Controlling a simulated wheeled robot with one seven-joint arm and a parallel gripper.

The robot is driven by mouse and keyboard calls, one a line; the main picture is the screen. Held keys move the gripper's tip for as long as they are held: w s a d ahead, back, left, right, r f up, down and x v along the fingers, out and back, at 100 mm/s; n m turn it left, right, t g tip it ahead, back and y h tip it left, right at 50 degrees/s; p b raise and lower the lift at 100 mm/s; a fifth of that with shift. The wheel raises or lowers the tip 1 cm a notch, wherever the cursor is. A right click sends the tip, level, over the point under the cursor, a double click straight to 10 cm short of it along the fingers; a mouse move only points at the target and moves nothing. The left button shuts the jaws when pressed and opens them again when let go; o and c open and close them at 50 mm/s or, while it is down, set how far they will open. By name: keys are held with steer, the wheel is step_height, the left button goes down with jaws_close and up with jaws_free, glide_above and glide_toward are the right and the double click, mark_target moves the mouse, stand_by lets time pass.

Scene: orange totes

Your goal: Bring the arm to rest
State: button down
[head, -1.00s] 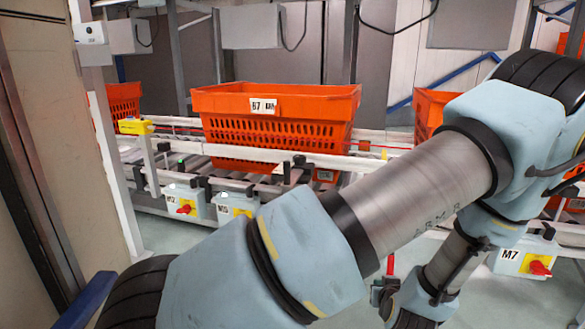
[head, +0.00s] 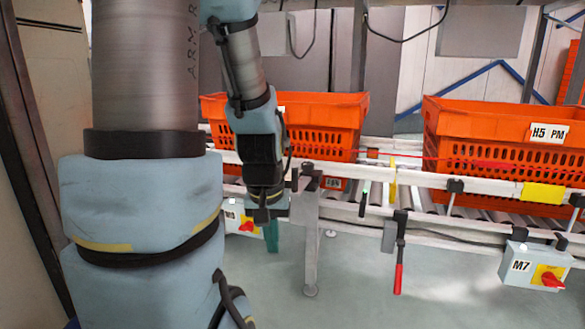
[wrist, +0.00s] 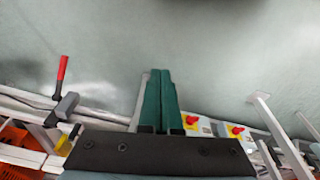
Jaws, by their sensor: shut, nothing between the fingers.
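My gripper (head: 271,243) hangs at the end of my arm, left of the middle in the head view, pointing down in front of the conveyor. In the wrist view my gripper (wrist: 160,74) shows two green fingers pressed together, shut and empty, over the grey floor. Nothing touches the fingers in that view. My arm links stand upright at the left of the head view and hide part of the conveyor.
An orange tote (head: 330,112) stands on the roller conveyor behind my forearm, and another marked H5 PM (head: 480,125) is to its right. A red-handled lever (head: 398,270) and switch box M7 (head: 520,270) hang from the front rail. The floor (head: 370,300) in front is clear.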

step_height(320, 180, up, 38)
steer(key=s+a+p, duration=0.1)
steer(key=a+p, duration=0.1)
steer(key=p, duration=3.5)
steer(key=shift+s+a+r, duration=0.25)
steer(key=shift+s, duration=0.15)
